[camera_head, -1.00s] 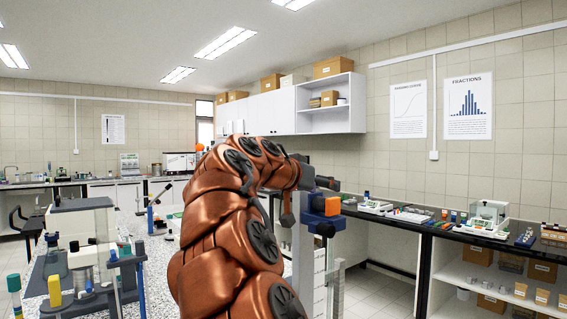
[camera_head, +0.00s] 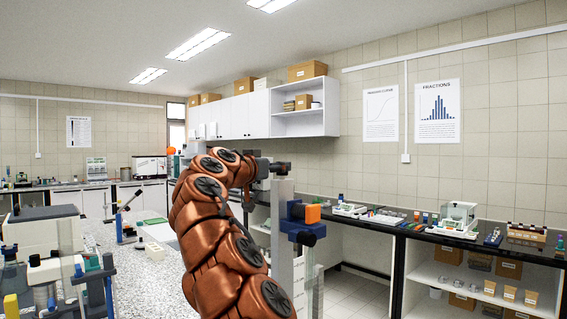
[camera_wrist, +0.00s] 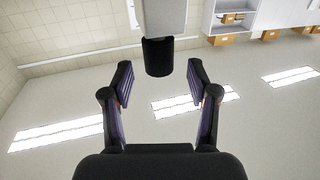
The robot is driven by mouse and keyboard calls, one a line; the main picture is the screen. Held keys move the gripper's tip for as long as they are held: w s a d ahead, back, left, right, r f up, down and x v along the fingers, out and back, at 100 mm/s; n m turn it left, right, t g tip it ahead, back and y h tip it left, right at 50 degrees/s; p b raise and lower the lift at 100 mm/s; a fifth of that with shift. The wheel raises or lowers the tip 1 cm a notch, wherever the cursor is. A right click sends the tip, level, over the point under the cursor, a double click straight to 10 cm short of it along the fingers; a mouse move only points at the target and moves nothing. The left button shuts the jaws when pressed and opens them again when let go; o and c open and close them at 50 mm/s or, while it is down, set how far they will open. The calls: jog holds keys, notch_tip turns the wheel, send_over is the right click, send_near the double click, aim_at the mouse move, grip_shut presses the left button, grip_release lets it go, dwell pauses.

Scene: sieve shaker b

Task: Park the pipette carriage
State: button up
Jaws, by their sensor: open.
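A blue clamp-like body with an orange block (camera_head: 305,225), which may be the pipette carriage, sits beside a tall grey upright (camera_head: 283,240) in the head view. A dark round knob (camera_head: 308,240) sticks out low on its right. My gripper (camera_head: 280,168) is at the upright's top, above and left of the blue and orange body; its fingers are hard to make out there. In the wrist view my gripper (camera_wrist: 160,76) is open, fingers apart. A black cylinder (camera_wrist: 158,57) on a pale block (camera_wrist: 165,16) lies between or just beyond the fingertips. Contact cannot be told.
A speckled bench (camera_head: 180,270) with lab equipment runs along the left. A dark-topped bench (camera_head: 395,228) with instruments, a white balance-like device (camera_head: 458,218) and shelves below stands at right. Floor (camera_head: 350,285) shows clear between them.

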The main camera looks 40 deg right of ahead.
jog(key=shift+p+x, duration=0.4)
jog(key=shift+x, duration=0.6)
jog(key=shift+p+x, duration=0.35)
jog(key=shift+x, duration=0.6)
jog(key=shift+s, duration=0.1)
jog(key=shift+c, duration=0.4)
grip_shut()
